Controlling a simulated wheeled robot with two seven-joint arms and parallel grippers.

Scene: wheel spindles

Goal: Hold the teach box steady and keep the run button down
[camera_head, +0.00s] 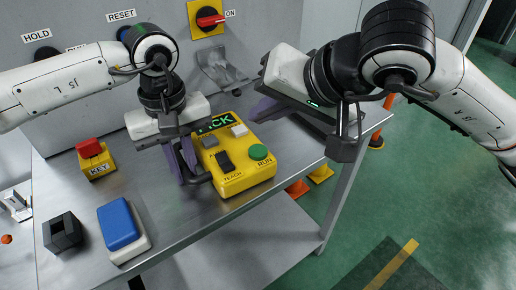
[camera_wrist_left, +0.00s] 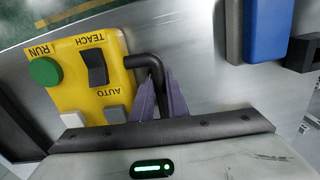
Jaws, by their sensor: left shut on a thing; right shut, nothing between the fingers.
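The yellow teach box (camera_head: 238,178) lies on the grey metal table, with a green RUN button (camera_head: 258,152), a black TEACH/AUTO switch (camera_head: 224,161) and a partly hidden green display (camera_head: 213,124). My left gripper (camera_head: 186,168) is shut on the box's black handle (camera_wrist_left: 150,65), which bends out from the box's side between its purple fingers. In the left wrist view the RUN button (camera_wrist_left: 45,72) is uncovered; I cannot tell whether it is down. My right gripper (camera_head: 264,110) is shut and empty beyond the box, apart from the RUN button.
Behind is a grey panel with a red ON switch (camera_head: 209,18). The table's edge (camera_head: 250,213) runs just in front of the box.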

